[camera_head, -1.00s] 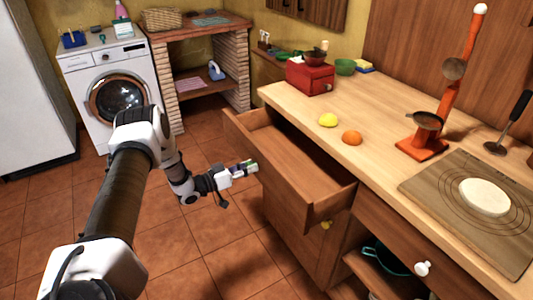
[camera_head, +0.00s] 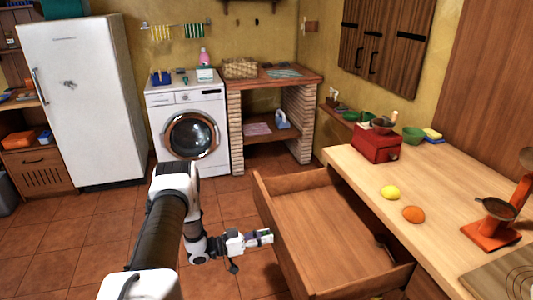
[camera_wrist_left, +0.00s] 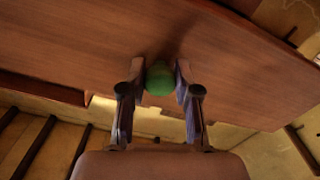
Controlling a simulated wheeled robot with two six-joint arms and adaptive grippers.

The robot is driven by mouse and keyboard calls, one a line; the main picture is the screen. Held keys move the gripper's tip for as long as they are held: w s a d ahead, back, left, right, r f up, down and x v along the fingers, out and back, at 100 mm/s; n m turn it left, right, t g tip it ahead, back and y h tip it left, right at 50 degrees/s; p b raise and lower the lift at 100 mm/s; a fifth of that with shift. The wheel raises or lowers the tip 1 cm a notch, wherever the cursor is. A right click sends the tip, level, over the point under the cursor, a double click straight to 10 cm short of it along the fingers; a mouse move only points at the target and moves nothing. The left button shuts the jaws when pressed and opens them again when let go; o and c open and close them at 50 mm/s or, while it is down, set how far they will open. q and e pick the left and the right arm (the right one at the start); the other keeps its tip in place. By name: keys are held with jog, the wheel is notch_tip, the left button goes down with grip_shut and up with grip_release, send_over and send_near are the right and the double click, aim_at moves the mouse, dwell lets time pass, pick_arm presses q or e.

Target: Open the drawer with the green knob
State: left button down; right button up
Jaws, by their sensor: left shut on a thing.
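The wooden drawer (camera_head: 325,225) stands far out from the counter, and its inside shows in the head view. A dark object (camera_head: 384,246) lies at its right side. My left gripper (camera_head: 266,237) is at the drawer's front. In the left wrist view the green knob (camera_wrist_left: 160,78) sits between the two fingers (camera_wrist_left: 160,84) against the brown drawer front (camera_wrist_left: 90,50). The fingers are shut on the knob. The knob is hidden in the head view. My right gripper is not in view.
The counter (camera_head: 370,172) carries a lemon (camera_head: 390,192), an orange (camera_head: 413,214), a red box (camera_head: 376,144) and an orange stand (camera_head: 490,232). A washing machine (camera_head: 188,130) and a fridge (camera_head: 85,100) stand at the back. The tiled floor (camera_head: 90,230) at left is clear.

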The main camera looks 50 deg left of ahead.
pick_arm(q)
jog(key=c, duration=0.8)
grip_release()
jog(key=v, duration=1.2)
